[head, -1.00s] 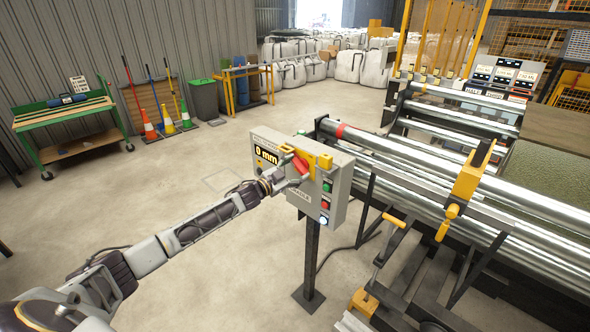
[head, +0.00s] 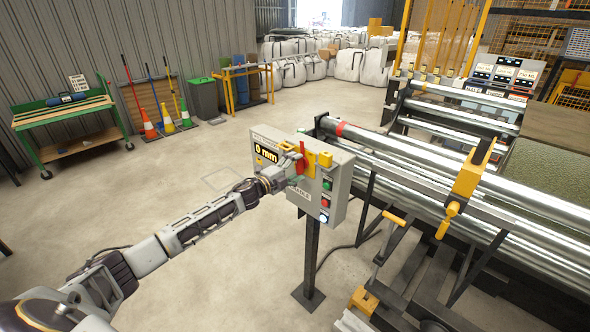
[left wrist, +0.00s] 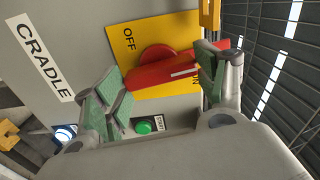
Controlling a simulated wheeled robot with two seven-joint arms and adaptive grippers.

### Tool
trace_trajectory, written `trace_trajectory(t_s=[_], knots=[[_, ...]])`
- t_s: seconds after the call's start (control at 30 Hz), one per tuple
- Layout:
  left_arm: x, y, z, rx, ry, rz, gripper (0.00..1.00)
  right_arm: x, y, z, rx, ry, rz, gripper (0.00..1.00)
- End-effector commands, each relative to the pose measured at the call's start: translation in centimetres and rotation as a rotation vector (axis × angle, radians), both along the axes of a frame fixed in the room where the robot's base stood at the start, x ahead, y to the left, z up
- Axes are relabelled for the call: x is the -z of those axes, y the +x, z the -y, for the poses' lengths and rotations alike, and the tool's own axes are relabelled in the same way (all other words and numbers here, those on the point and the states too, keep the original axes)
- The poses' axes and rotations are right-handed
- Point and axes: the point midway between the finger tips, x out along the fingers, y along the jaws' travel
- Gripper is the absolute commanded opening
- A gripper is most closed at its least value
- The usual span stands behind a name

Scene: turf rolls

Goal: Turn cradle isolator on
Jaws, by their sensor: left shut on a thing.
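The grey control box (head: 340,178) stands on a post in the middle of the head view, with a "0 mm" display (head: 267,153). Its red rotary handle (head: 301,160) sits on a yellow plate (left wrist: 125,30) and stands about upright. In the left wrist view the handle (left wrist: 150,76) reaches from its round hub towards a partly hidden mark ending in N, away from the OFF mark (left wrist: 128,40). My left gripper (head: 292,166) is at the box; its green-padded fingers (left wrist: 165,72) are shut on the handle, one on each side. A CRADLE label (left wrist: 42,50) is beside the plate.
A green button (left wrist: 144,126) and a lit white button (left wrist: 66,133) are close to my fingers. The machine's steel rollers (head: 440,165) and a yellow clamp (head: 467,175) are right of the box. The floor left of the post is clear.

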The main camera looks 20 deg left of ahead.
Motion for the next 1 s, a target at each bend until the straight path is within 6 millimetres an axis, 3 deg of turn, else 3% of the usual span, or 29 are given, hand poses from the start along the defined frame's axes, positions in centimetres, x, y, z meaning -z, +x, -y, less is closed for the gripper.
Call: trace_trajectory(t_s=[0.3, 0.77, 0.8, 0.93, 1.0], knots=[[0.01, -0.01, 0.11, 0.002, 0.118, 0.044, 0.47, 0.24, 0.32, 0.53, 0.0, -0.005, 0.003, 0.4], [0.04, -0.02, 0.11, 0.002, 0.134, 0.049, 0.48, 0.25, 0.38, 0.4, -0.001, -0.004, 0.004, 0.4], [0.04, -0.02, 0.11, 0.002, 0.134, 0.049, 0.75, 0.25, 0.38, 0.38, -0.001, -0.004, 0.004, 0.4], [0.05, -0.02, 0.09, 0.002, 0.133, 0.049, 0.92, 0.25, 0.36, 0.34, -0.001, -0.003, 0.004, 0.4], [0.05, -0.02, 0.08, 0.001, 0.133, 0.048, 0.93, 0.25, 0.35, 0.33, -0.001, -0.003, 0.004, 0.4]])
